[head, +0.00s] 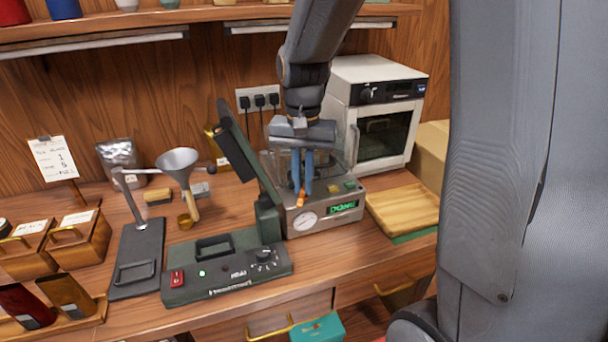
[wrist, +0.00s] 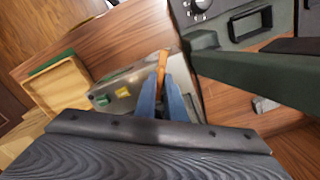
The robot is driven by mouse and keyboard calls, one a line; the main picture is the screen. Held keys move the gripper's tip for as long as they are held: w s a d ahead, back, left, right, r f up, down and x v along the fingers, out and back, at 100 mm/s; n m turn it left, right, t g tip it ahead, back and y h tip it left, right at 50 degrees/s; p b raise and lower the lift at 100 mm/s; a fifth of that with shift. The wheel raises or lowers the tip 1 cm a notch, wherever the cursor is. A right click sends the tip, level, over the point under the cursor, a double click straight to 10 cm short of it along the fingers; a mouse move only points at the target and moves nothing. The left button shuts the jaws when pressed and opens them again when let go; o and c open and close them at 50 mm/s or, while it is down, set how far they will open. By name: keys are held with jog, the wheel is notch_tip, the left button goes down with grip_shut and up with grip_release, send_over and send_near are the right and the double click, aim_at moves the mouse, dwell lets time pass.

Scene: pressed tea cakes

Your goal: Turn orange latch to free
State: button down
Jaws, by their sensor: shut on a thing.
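The orange latch (head: 301,199) is on the front part of the grey machine (head: 325,219) with a round gauge and a green display that appears to read "DONE". My gripper (head: 302,188) reaches down from above, and its blue fingers are shut on the latch. In the wrist view the orange latch (wrist: 162,62) sticks out beyond the tips of the blue fingers (wrist: 162,82). The fingers hide part of the latch, so its exact angle is hard to tell. A clear cover (head: 343,150) shows behind my gripper.
A dark green press with a raised arm (head: 240,150) stands close on the left of the machine. A wooden tray (head: 402,207) lies on the right, and a white oven (head: 378,110) stands behind. A funnel stand (head: 137,245) is further left.

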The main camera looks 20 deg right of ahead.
aim_at(303, 187)
jog(key=m+p, duration=0.2)
jog(key=m, duration=0.3)
jog(key=shift+s+p, duration=0.1)
jog(key=shift+p, duration=0.25)
jog(key=shift+m+p, duration=0.85)
jog(key=shift+m, duration=1.65)
jog(key=c, duration=1.8)
grip_release()
jog(key=shift+c, duration=0.2)
jog(key=shift+r+b, duration=0.95)
jog(key=shift+r, duration=2.95)
